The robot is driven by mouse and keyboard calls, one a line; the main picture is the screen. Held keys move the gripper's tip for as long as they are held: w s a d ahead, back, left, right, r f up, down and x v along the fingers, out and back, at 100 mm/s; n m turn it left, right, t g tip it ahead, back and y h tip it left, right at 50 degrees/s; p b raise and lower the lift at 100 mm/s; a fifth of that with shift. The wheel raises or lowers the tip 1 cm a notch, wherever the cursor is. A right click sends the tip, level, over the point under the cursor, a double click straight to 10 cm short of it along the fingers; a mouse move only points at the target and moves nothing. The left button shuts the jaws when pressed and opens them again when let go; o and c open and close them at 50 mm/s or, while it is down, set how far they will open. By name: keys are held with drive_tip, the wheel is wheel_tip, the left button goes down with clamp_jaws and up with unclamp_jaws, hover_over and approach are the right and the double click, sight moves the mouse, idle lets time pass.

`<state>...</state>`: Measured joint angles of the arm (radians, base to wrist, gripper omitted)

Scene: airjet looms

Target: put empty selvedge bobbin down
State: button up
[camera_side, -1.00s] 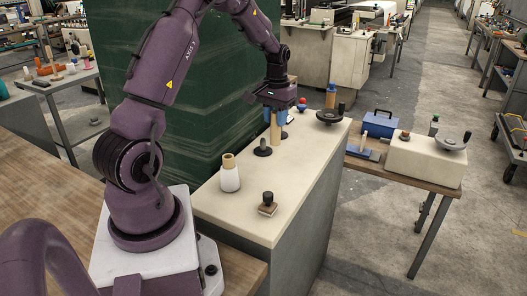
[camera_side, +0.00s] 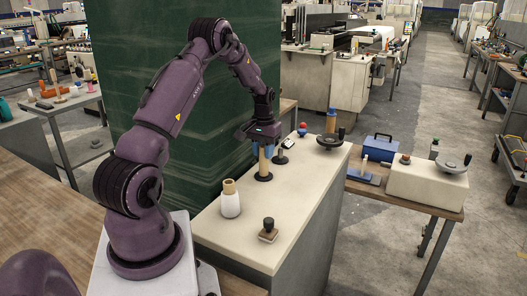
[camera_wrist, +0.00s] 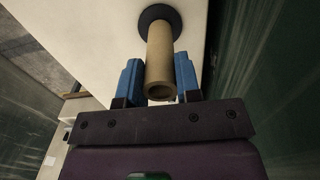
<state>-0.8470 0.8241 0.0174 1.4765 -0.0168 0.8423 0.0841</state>
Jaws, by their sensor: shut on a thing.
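The empty selvedge bobbin is a bare tan tube (camera_side: 262,166), upright on the pale worktop. It also shows in the wrist view (camera_wrist: 160,50), with its open end towards the camera. My gripper (camera_side: 261,153) is shut on its upper part, a blue finger on each side. A round black base (camera_side: 263,178) is under the bobbin; in the wrist view this dark disc (camera_wrist: 160,15) shows around the tube's far end. The bobbin appears to sit over the base's peg, which is hidden. I cannot tell whether its lower end touches the base.
A white cone with a tan top (camera_side: 230,204) and a dark-knobbed block (camera_side: 268,234) stand in front. The dark green panel (camera_side: 190,120) is close left.

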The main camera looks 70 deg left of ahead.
drive_tip(key=shift+f, duration=0.2)
drive_tip(key=shift+f, duration=0.55)
drive_tip(key=o, duration=1)
drive_tip(key=shift+c, duration=0.2)
drive_tip(key=shift+r, duration=0.15)
